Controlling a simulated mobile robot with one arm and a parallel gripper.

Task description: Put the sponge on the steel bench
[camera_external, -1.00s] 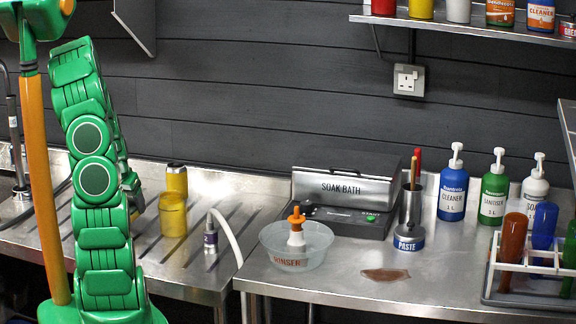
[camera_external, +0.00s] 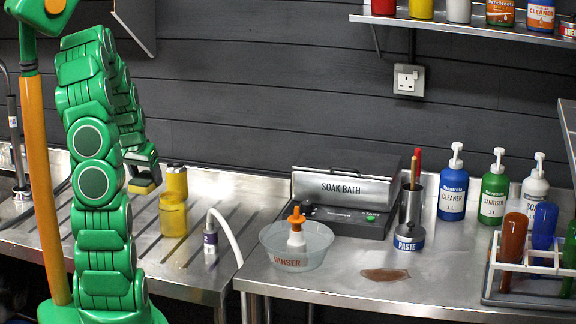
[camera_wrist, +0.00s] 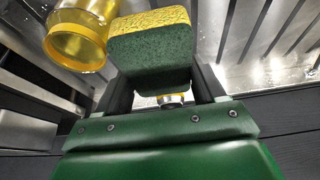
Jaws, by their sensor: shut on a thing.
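My gripper (camera_external: 143,178) is shut on the sponge (camera_external: 142,187), which shows as a small yellowish block beside the yellow containers. In the wrist view the sponge (camera_wrist: 150,48), with a dark green face and a yellow side, sits between the two fingers of my gripper (camera_wrist: 160,80). The gripper is over the grooved steel drainer at the left; its exact height is unclear. The steel bench (camera_external: 330,282) lies to the right, with a brown puddle (camera_external: 385,275) on its top.
A yellow jar (camera_external: 173,218) stands close to the gripper, with a yellow bottle (camera_external: 176,182) behind it. The bench front is mostly clear.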

